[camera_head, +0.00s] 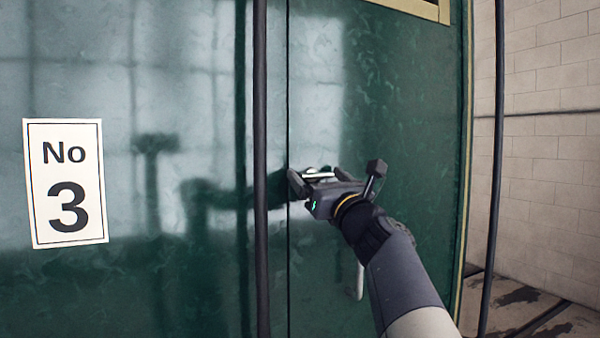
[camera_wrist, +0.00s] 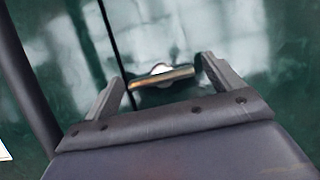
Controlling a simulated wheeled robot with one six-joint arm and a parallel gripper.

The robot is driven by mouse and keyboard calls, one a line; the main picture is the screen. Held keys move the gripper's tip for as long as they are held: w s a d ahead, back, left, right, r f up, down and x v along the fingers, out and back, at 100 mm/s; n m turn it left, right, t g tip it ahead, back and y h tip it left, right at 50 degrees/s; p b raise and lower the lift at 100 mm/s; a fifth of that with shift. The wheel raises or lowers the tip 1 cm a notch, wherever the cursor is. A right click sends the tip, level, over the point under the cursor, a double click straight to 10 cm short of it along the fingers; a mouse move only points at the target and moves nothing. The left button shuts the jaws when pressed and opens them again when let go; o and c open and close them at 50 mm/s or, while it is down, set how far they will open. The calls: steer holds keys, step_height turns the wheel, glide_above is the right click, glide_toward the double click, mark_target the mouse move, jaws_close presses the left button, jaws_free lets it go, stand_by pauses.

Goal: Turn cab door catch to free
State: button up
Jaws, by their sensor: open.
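The cab door catch is a small metal bar on a pale round base, set on the green door (camera_head: 400,110) close to its seam. In the wrist view the catch (camera_wrist: 162,78) lies nearly level, tilted slightly, between my two fingers. My gripper (camera_head: 312,180) is open at the door, one finger on each side of the catch; it also shows in the wrist view (camera_wrist: 163,92). I cannot tell whether the fingers touch the catch. In the head view the catch (camera_head: 319,175) is partly hidden by my gripper.
A dark vertical rail (camera_head: 261,250) stands just left of my gripper. A pale door handle (camera_head: 356,281) hangs below my wrist. A "No 3" plate (camera_head: 66,183) is on the left panel. Another dark pole (camera_head: 497,150) stands at right before a brick wall (camera_head: 550,120).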

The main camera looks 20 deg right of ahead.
steer(key=shift+w, duration=0.15)
steer(key=shift+c, duration=0.5)
steer(key=c, duration=1.3)
